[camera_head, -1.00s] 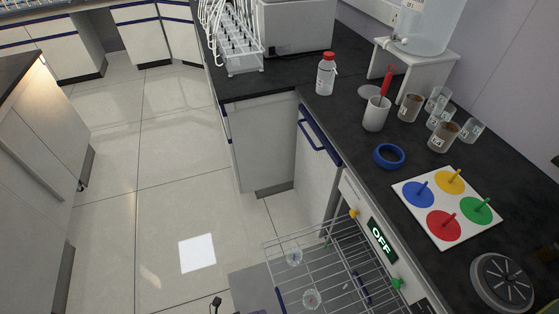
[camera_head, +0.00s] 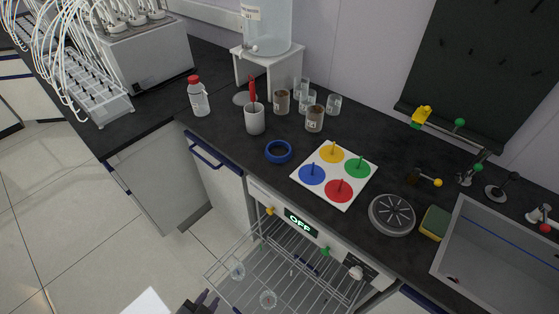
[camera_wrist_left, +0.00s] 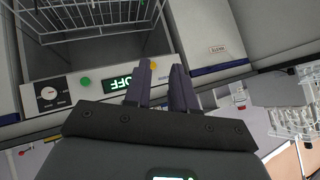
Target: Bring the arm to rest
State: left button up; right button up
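My left gripper (camera_head: 205,301) shows only at the bottom edge of the head view, in front of the pulled-out wire rack (camera_head: 240,262). In the left wrist view its two dark fingers (camera_wrist_left: 161,66) stand apart with an empty gap between them, so it is open and holds nothing. Behind the fingers is the appliance front with a green OFF display (camera_wrist_left: 126,82), which also shows in the head view (camera_head: 298,222). The fingers appear clear of the front, though the exact distance cannot be told. My right gripper is in neither view.
A sink (camera_head: 500,250) is at right. Open floor (camera_head: 60,200) lies left.

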pick_arm(q)
jog(key=s+a+r+n+g+y, duration=0.1)
jog(key=s+a+n+g+y, duration=0.15)
jog(key=s+n+g, duration=0.5)
notch_tip(320, 180, up, 38)
jog(key=s+m+t+p, duration=0.1)
jog(key=s+t+p, duration=0.1)
jog(key=p, duration=3.6)
notch_tip(320, 180, down, 75)
jog(key=b, duration=7.5)
jog(key=shift+w+a+h, duration=0.2)
jog(key=shift+a+h, duration=0.15)
jog(key=shift+h, duration=0.1)
jog(key=shift+g, duration=0.25)
